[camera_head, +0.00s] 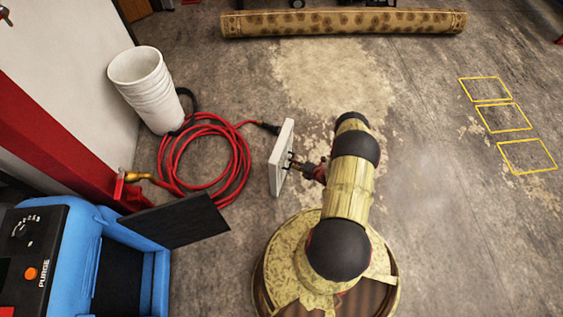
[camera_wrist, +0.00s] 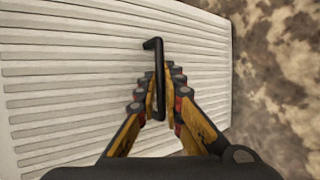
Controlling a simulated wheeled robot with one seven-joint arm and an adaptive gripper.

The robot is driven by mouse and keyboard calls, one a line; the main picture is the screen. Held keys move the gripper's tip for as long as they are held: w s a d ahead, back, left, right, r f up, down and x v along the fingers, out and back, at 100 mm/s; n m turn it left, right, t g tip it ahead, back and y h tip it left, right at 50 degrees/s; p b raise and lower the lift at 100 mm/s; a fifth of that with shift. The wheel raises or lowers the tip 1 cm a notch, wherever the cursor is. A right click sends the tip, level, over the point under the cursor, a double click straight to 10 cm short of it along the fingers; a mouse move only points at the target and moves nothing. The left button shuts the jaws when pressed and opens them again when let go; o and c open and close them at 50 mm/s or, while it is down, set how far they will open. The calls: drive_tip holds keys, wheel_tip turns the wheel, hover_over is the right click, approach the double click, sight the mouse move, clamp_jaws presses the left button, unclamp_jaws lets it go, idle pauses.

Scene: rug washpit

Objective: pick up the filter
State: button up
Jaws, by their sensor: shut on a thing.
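The filter is a white ribbed panel (camera_head: 281,157) with a black bar handle. In the head view it shows nearly edge-on, left of my arm. My gripper (camera_head: 297,163) reaches its right face and is shut on the handle. In the wrist view, the filter's ribbed face (camera_wrist: 60,85) fills the left and middle. The black handle (camera_wrist: 157,65) stands between the fingers of my gripper (camera_wrist: 160,100), which close around it. I cannot tell how far the panel is from the floor.
A blue machine (camera_head: 150,240) with a dark flap (camera_head: 175,220) is at lower left. A red hose coil (camera_head: 243,160) lies left of the filter, with stacked white buckets (camera_head: 143,85) beyond. A rolled rug (camera_head: 345,22) lies at the back. The floor at right is clear, with yellow outlines (camera_head: 503,117).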

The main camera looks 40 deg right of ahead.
drive_tip(key=shift+r, duration=0.15)
clamp_jaws()
drive_tip(key=w+r+p+v, duration=0.1)
drive_tip(key=p+v, duration=0.2)
drive_tip(key=v, duration=0.6)
drive_tip(key=w+d+r+p+v, duration=0.1)
drive_tip(key=p+v, duration=0.3)
drive_tip(key=v, duration=0.5)
drive_tip(key=shift+s+r, duration=0.15)
drive_tip(key=shift+r, duration=0.65)
drive_tip(key=shift+f, duration=0.1)
